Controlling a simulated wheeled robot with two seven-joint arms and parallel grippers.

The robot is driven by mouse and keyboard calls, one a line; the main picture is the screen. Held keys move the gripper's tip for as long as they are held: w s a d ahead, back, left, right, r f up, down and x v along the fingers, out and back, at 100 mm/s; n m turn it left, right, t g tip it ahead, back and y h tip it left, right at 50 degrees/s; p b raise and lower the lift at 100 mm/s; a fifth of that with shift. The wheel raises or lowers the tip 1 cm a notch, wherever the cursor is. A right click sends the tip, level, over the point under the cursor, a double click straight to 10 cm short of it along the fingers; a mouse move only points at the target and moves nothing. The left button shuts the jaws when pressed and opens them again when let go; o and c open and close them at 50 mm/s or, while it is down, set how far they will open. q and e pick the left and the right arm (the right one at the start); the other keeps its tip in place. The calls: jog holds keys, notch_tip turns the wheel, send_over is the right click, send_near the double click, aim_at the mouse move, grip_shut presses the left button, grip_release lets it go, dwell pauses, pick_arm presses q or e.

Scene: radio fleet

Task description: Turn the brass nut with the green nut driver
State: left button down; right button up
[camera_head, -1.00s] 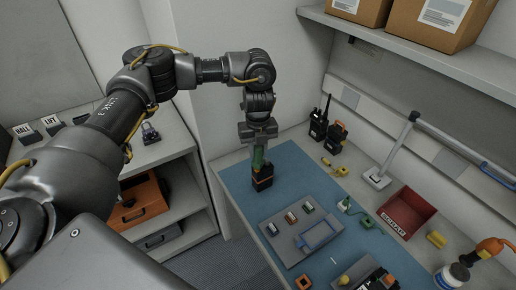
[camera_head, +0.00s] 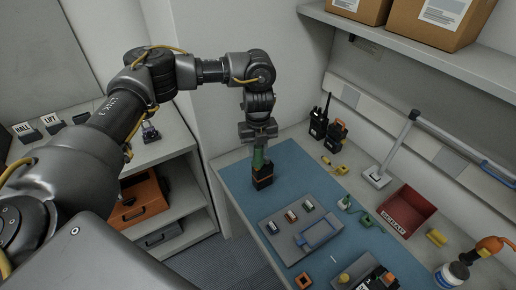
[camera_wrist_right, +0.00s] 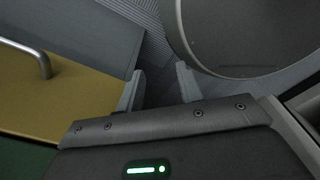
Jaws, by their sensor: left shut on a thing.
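My left gripper (camera_head: 258,145) points down at the far left of the blue mat (camera_head: 232,177) and is shut on the green nut driver (camera_head: 259,160). The driver stands upright, its lower end at the top of a dark radio with orange trim (camera_head: 262,179). The brass nut cannot be made out; the driver and gripper likely cover that spot. My right gripper shows only in the right wrist view (camera_wrist_right: 160,88), its two fingers apart with nothing between them.
A grey tray (camera_head: 283,243) with small parts lies right of the radio. Behind are two standing radios (camera_head: 318,122), a lamp base (camera_head: 376,177) and a red bin (camera_head: 406,212). A shelf unit (camera_head: 180,170) stands left. In the right wrist view, a yellow surface with a metal handle (camera_wrist_right: 42,65) is close.

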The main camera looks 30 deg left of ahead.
pick_arm(q)
jog(key=shift+f, duration=0.4)
jog(key=shift+m, duration=0.3)
dwell(0.3)
jog(key=m, duration=1)
jog(key=shift+m, duration=0.3)
jog(key=shift+m+b, duration=0.45)
jog(key=shift+m, duration=1.45)
jog(key=shift+r, duration=0.15)
